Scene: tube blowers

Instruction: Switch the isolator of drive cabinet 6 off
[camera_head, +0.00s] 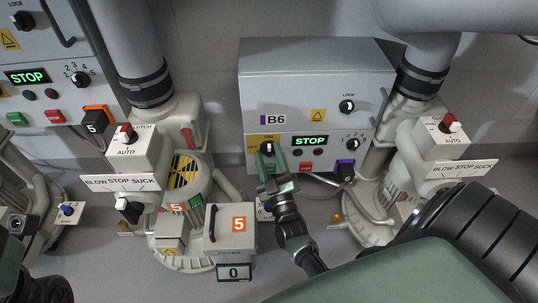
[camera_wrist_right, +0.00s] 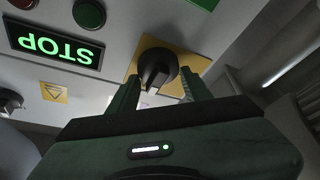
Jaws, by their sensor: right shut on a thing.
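Drive cabinet B6 (camera_head: 318,92) is a grey box on the wall in the middle of the head view. Its isolator is a black rotary knob (camera_head: 266,147) on a yellow plate (camera_head: 254,139) at the lower left of the front. My right gripper (camera_head: 270,161) reaches it from below and is shut on the knob. In the right wrist view, upside down, the two fingers (camera_wrist_right: 160,92) stand on either side of the black knob (camera_wrist_right: 158,66). The knob's exact pointing is partly hidden by the fingers.
A green STOP display (camera_head: 310,141) and a small selector (camera_head: 353,143) sit right of the isolator. Box 5 (camera_head: 232,229) and its blower stand to the left. Another blower with a lever box (camera_head: 441,138) stands to the right. Pipes rise on both sides.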

